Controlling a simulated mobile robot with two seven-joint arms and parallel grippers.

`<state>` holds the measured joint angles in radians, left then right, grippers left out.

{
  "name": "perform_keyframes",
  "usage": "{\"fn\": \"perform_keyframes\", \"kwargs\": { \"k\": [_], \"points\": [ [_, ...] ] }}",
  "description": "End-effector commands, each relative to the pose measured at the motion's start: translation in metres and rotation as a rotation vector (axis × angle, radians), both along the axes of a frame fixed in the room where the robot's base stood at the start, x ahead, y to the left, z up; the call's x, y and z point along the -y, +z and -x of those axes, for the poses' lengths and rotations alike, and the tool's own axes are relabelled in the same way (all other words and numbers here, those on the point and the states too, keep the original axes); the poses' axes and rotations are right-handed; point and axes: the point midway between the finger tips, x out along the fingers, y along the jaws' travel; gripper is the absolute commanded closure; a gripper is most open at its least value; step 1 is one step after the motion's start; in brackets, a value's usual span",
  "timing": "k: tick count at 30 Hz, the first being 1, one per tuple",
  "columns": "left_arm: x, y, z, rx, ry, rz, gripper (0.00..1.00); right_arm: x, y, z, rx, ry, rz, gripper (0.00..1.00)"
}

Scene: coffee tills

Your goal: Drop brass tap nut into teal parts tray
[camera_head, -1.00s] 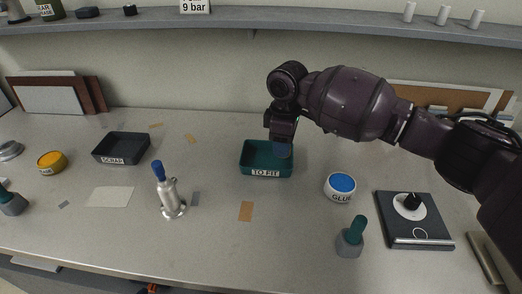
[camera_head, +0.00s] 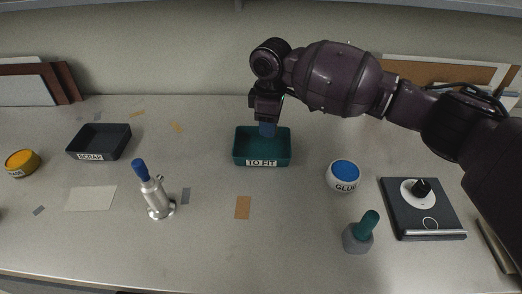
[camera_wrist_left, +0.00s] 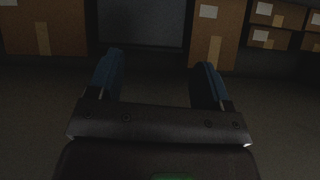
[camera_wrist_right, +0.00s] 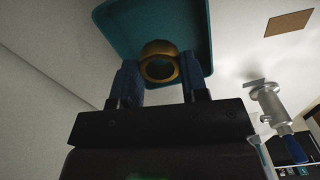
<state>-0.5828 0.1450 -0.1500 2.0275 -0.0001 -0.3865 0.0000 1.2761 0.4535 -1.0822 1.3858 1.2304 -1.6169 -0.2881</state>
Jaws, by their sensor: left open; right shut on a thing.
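The teal parts tray (camera_head: 247,160), labelled "TO FIT", stands on the bench in the middle of the head view. My right gripper (camera_head: 267,128) is over the tray's back right part. In the right wrist view the gripper (camera_wrist_right: 158,80) is shut on the brass tap nut (camera_wrist_right: 148,50), a gold ring held between its blue fingertips. The tray (camera_wrist_right: 112,18) shows behind the nut in that view. The nut is hidden in the head view. My left gripper (camera_wrist_left: 161,75) is open and empty in the left wrist view, and out of the head view.
A black "SCRAP" tray (camera_head: 84,151) stands at the left. A steel tap with a blue handle (camera_head: 158,197) stands left of the teal tray. A glue tub (camera_head: 344,176), a teal-handled tool (camera_head: 362,232) and a black scale (camera_head: 432,226) stand at the right.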

Motion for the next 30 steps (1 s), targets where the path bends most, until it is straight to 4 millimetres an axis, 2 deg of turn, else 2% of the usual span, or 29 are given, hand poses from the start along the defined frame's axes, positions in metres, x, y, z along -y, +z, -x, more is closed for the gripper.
{"fn": "perform_keyframes", "kwargs": {
  "k": [1,7,19,20,24,25,30],
  "points": [
    [0.0,-0.007,0.001,-0.007,-0.002,0.0,0.27,0.0,-0.013,0.0,-0.006,0.0,0.001,0.83],
    [0.002,-0.017,0.0,-0.015,-0.006,-0.001,0.27,0.001,-0.031,-0.001,-0.004,0.0,0.001,0.83],
    [0.003,-0.014,-0.004,-0.009,-0.008,0.001,0.27,0.0,-0.033,0.0,0.002,-0.001,-0.001,0.83],
    [0.003,-0.014,-0.004,-0.009,-0.008,0.001,0.27,0.0,-0.033,0.0,0.002,-0.001,-0.001,0.55],
    [0.003,-0.014,-0.004,-0.009,-0.008,0.001,0.27,0.0,-0.033,0.0,0.001,-0.001,0.0,0.33],
    [0.003,-0.014,-0.004,-0.009,-0.008,0.001,0.27,0.0,-0.033,0.0,0.001,-0.001,0.0,0.29],
    [0.003,-0.014,-0.004,-0.009,-0.008,0.001,0.27,0.0,-0.033,0.0,0.001,-0.001,0.0,0.29]
  ]
}}
